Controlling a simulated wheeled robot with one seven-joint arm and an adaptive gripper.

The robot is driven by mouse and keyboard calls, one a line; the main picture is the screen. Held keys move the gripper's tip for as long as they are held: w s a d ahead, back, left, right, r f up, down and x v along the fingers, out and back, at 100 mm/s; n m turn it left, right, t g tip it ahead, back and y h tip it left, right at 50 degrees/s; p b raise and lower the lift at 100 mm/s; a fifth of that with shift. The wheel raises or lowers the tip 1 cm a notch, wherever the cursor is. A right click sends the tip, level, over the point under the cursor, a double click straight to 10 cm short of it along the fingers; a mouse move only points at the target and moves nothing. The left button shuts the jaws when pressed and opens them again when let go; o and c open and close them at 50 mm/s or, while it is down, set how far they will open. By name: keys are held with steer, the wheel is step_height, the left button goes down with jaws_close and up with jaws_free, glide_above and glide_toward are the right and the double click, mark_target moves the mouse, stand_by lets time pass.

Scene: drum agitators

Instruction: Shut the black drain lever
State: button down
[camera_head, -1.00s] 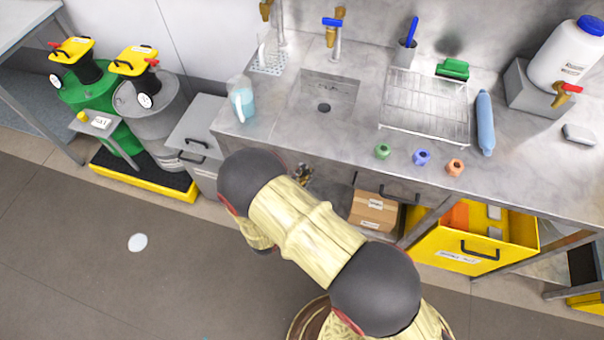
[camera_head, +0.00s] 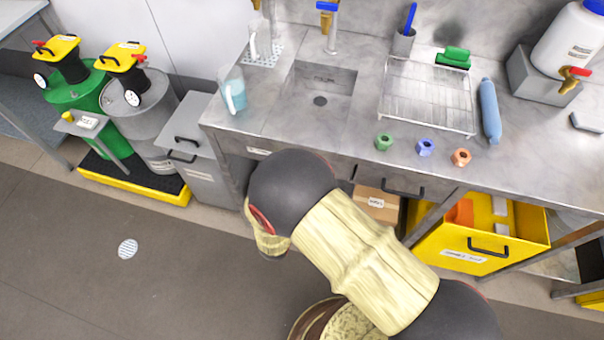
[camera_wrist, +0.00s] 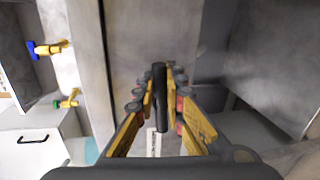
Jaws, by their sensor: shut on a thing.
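A black bar-shaped handle (camera_wrist: 159,92) stands on a grey front panel in the wrist view, with a white label (camera_wrist: 153,143) beside it. My gripper (camera_wrist: 162,94) has its yellow fingers on either side of this bar and is shut on it. I cannot tell for sure whether this bar is the drain lever; it resembles a drawer handle, and no other drain lever shows clearly. In the head view the sink (camera_head: 342,82) has a dark round drain (camera_head: 320,101). My arm hides my gripper and the panel part below the sink there.
A grey bin (camera_head: 190,165) and drums (camera_head: 144,115) stand at left. A yellow crate (camera_head: 520,243) sits under the counter. The floor at left is clear.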

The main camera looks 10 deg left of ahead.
steer(key=shift+f+m+b, duration=0.2)
steer(key=shift+m+b, duration=0.25)
steer(key=shift+m, duration=0.05)
steer(key=c, duration=1.9)
jaws_free()
steer(key=shift+s, duration=0.1)
steer(key=v, duration=1.2)
steer(key=shift+d+r, duration=0.1)
